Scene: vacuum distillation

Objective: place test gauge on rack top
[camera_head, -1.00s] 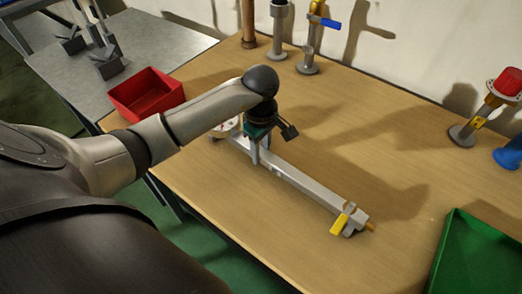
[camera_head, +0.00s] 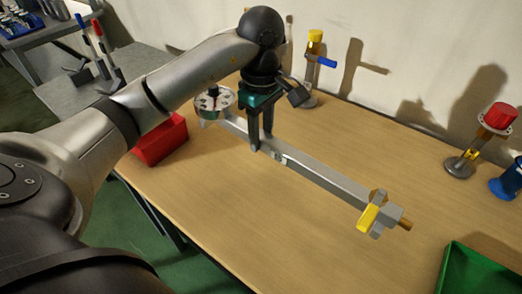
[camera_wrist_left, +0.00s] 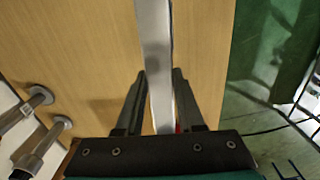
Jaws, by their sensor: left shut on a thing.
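The test gauge appears to be the long grey square bar (camera_head: 322,178), with a round drilled flange (camera_head: 213,100) at its far left end and a yellow-handled valve (camera_head: 370,216) with a brass tip at its near right end. My left gripper (camera_head: 261,143) is shut on the bar, nearer the flange end, and holds it above the wooden table. In the left wrist view, the bar (camera_wrist_left: 155,45) runs between the two fingers (camera_wrist_left: 160,98). I cannot pick out a rack top for certain. My right gripper is out of view.
A red bin (camera_head: 161,142) stands at the table's left edge, below my arm. A green tray (camera_head: 478,270) is at the lower right. Valve fittings with a blue lever (camera_head: 321,61) and a red cap (camera_head: 498,117) stand along the wall. The middle of the wooden table (camera_head: 230,205) is clear.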

